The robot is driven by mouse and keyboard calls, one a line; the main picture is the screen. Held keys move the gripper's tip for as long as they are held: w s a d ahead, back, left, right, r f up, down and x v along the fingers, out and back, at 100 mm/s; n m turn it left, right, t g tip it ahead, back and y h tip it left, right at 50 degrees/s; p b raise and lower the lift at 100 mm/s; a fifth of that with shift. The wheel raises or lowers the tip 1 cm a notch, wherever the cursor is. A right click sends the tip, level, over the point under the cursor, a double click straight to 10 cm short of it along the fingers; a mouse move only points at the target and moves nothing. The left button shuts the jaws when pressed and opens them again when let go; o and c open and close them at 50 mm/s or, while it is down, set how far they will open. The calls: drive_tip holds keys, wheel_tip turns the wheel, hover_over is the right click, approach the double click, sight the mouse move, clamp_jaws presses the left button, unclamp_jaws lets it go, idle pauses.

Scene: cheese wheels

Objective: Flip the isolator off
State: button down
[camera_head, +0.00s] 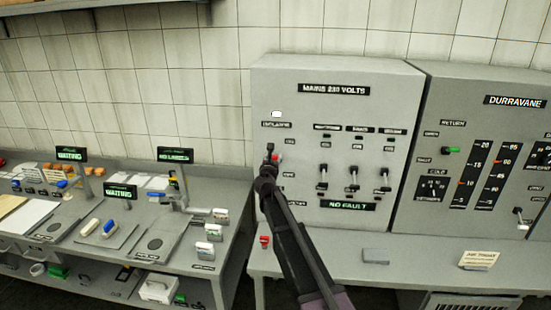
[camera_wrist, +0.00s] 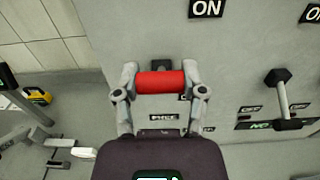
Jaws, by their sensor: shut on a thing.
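The isolator has a red cylindrical handle (camera_wrist: 160,82) that lies level between my fingers in the wrist view. In the head view the handle (camera_head: 277,158) shows as a bit of red at the left of the grey mains panel (camera_head: 300,85). My gripper (camera_head: 268,172) reaches up to it from below; in the wrist view my gripper (camera_wrist: 160,80) is shut on the handle, one finger at each end. An ON label (camera_wrist: 207,9) sits above and right of the handle. My gripper hides the lower part of the isolator.
Right of the isolator are several small black levers (camera_head: 353,172) above a NO FAULT display (camera_head: 347,205). One black-knobbed lever (camera_wrist: 280,85) stands out close to my gripper's right. A white lamp (camera_head: 276,114) is above the isolator. A cluttered bench (camera_head: 185,262) stands left.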

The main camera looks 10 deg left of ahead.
wheel_tip(320, 180, down, 10)
drive_tip(key=b, duration=1)
drive_tip(key=shift+f, duration=0.1)
idle(0.4)
drive_tip(key=shift+c, duration=0.8)
unclamp_jaws()
drive_tip(key=shift+w+f, duration=0.1)
